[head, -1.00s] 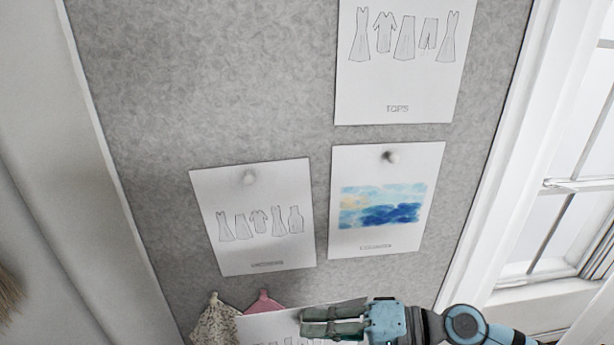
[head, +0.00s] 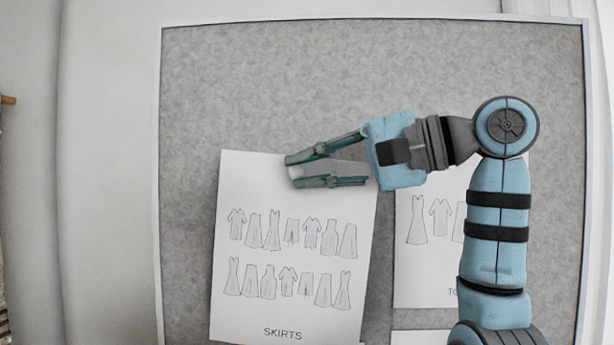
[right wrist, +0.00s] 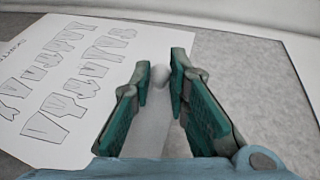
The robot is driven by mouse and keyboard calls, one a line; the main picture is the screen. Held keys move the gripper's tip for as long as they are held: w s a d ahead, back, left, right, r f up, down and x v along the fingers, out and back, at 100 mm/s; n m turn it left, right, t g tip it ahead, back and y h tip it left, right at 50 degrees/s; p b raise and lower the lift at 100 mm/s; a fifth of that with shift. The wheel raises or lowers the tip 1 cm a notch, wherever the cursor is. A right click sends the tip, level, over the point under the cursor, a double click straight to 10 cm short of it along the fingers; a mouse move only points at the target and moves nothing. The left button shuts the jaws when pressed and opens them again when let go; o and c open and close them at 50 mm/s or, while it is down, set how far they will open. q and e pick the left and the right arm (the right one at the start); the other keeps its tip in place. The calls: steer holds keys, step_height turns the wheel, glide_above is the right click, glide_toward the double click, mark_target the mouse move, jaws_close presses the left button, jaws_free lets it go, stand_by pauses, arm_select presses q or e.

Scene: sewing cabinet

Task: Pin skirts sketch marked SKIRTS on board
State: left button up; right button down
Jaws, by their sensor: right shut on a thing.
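The white sketch marked SKIRTS (head: 290,240), with two rows of garment drawings, is against the grey board (head: 270,80) in the head view, slightly tilted. My right gripper (head: 292,170) is at its top edge, coming in from the right, with its fingers shut on a small pale round pin. In the right wrist view, the pin head (right wrist: 160,75) shows between the fingertips, and the sketch (right wrist: 75,75) lies to the left and behind. Whether the pin's point is in the board is hidden. My left gripper is not in view.
Another sketch (head: 425,270) hangs on the board right of the SKIRTS sheet, partly behind my right arm. The board above both sheets is bare. A white frame (head: 157,180) edges the board.

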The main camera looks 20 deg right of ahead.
mark_target(315, 165)
steer(key=shift+w+d+r+p, duration=0.1)
steer(key=shift+w+d+p, duration=0.25)
steer(key=shift+w+p, duration=0.65)
steer(key=shift+w+d+r+p, duration=0.1)
steer(key=shift+w+d+p, duration=0.3)
steer(key=shift+w+p, duration=0.55)
steer(key=shift+w+d+r+p, duration=0.1)
steer(key=shift+w+d+p, duration=0.4)
steer(key=shift+w, duration=0.85)
steer(key=shift+w+a, duration=0.15)
steer(key=c, duration=1.5)
jaws_free()
steer(key=shift+o, duration=0.2)
